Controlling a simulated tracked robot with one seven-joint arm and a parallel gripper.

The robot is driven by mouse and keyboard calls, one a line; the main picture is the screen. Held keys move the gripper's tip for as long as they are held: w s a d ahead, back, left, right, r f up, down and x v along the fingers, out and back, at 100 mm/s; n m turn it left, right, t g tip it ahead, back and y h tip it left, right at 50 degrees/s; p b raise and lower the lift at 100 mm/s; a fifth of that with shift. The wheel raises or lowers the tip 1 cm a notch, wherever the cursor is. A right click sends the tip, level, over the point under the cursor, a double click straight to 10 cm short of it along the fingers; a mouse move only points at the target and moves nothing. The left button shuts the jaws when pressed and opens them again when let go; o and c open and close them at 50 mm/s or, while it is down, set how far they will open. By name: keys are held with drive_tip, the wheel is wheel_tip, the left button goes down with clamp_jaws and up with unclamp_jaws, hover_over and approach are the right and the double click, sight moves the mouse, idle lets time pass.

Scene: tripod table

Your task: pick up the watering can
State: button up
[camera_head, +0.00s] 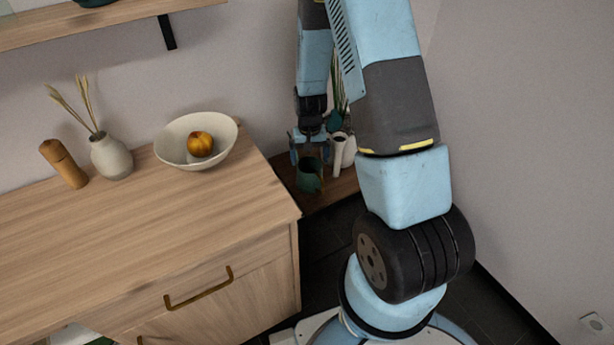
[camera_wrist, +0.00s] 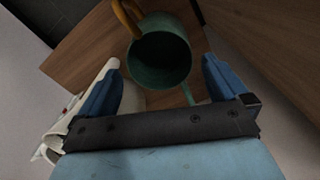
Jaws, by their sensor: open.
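The watering can (camera_head: 309,177) is dark green and stands on a low wooden table (camera_head: 343,187), right of the cabinet. In the wrist view the can (camera_wrist: 160,57) shows its round open top, with an orange-brown handle (camera_wrist: 127,17) at the upper left and a thin green spout at the lower right. My gripper (camera_head: 309,147) is just above the can in the head view, pointing down. In the wrist view my gripper (camera_wrist: 161,64) is open, with its two blue fingers apart and the can seen between and beyond them. No contact with the can is visible.
White vessels (camera_head: 341,152) stand close to the right of my gripper; a white object (camera_wrist: 70,122) also lies beside the left finger in the wrist view. A wooden cabinet (camera_head: 150,235) bears a bowl (camera_head: 175,154) with a fruit, a vase (camera_head: 111,156) and a wooden mill (camera_head: 64,164). Walls are close behind.

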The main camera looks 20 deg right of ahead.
sight(310, 165)
drive_tip(key=shift+f, duration=3.25)
drive_tip(key=shift+c, duration=0.3)
drive_tip(key=shift+w, duration=0.1)
drive_tip(key=c, duration=1)
drive_tip(key=shift+r, duration=0.1)
